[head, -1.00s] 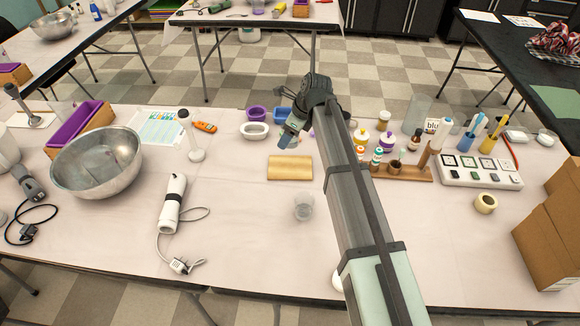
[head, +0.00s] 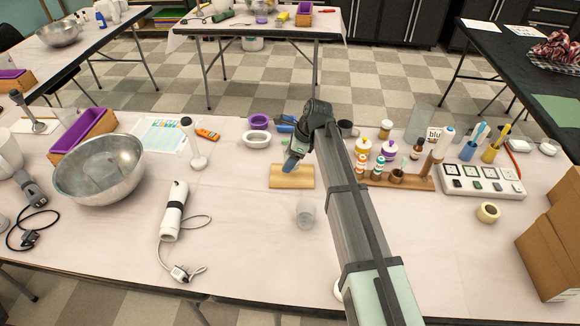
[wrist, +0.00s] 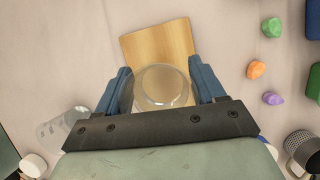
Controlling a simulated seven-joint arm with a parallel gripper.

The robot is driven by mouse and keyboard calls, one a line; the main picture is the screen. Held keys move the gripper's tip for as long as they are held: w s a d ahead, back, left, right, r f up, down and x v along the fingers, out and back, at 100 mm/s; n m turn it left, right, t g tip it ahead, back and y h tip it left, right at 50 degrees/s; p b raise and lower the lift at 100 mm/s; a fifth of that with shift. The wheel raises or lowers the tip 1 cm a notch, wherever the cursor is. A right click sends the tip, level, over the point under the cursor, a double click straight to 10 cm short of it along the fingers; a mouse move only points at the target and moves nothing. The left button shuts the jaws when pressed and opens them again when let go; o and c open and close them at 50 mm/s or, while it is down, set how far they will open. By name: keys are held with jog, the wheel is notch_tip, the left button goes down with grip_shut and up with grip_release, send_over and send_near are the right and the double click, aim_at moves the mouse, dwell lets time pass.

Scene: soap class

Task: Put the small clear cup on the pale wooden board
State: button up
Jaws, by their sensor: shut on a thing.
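My gripper (wrist: 161,88) has its blue fingers on either side of the small clear cup (wrist: 162,86) and is shut on it. The cup is in front of the pale wooden board (wrist: 158,40) in the wrist view. In the head view my gripper (head: 290,163) is over the back left-middle part of the board (head: 300,181). The cup is hard to make out there, and I cannot tell whether its base touches the board. Another clear cup (head: 305,214) stands on the table in front of the board; a marked clear vessel (wrist: 62,130) shows at left in the wrist view.
A white oval dish (head: 257,139) and a purple bowl (head: 259,122) are behind the board. A wooden holder (head: 405,181) with bottles is to the right. A white hand blender (head: 174,210) and a steel bowl (head: 99,170) are to the left. The front table middle is mostly clear.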

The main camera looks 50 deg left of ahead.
jog(key=shift+f, duration=2)
jog(key=shift+f, duration=0.1)
jog(key=o, duration=1.1)
jog(key=v, duration=1.2)
